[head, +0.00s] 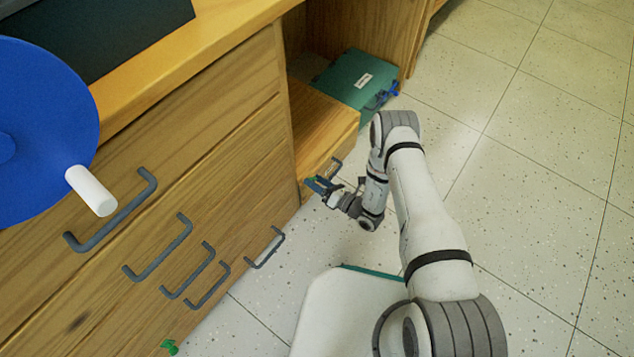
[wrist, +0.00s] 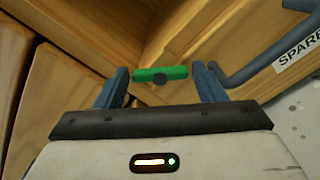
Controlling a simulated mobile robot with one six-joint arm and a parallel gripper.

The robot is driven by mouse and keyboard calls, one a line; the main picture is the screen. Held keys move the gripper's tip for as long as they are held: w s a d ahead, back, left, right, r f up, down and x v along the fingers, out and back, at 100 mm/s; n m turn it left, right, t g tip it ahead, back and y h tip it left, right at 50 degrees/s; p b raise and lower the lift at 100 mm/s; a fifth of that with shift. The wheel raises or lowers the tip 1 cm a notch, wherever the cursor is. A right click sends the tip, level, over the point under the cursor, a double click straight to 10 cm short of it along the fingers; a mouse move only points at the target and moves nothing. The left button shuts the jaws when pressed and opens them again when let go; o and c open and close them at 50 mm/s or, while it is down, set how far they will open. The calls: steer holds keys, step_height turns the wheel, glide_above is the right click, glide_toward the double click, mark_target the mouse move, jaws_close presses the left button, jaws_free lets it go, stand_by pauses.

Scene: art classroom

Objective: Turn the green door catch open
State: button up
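The green door catch (wrist: 174,72) is a short bar with a dark round pivot at its middle. In the wrist view it lies nearly level against a wooden face. My gripper (wrist: 160,80) is open, with one blue finger beyond each end of the bar. Small gaps show between the fingers and the bar, and I cannot tell how far the fingertips are from the wood. In the head view my gripper (head: 318,186) is low at the cabinet front, by the end of the drawers, and largely hides the catch.
A grey handle (wrist: 262,55) and a label reading "SPARE" (wrist: 300,47) are close to the right finger. Drawer handles (head: 160,250) stick out at left. A teal box (head: 352,78) with a blue part is behind. Open tiled floor (head: 540,200) lies right.

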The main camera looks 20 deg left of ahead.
steer(key=c, duration=0.6)
steer(key=shift+n, duration=4.3)
steer(key=shift+d, duration=0.1)
steer(key=o, duration=0.7)
steer(key=shift+s, duration=0.1)
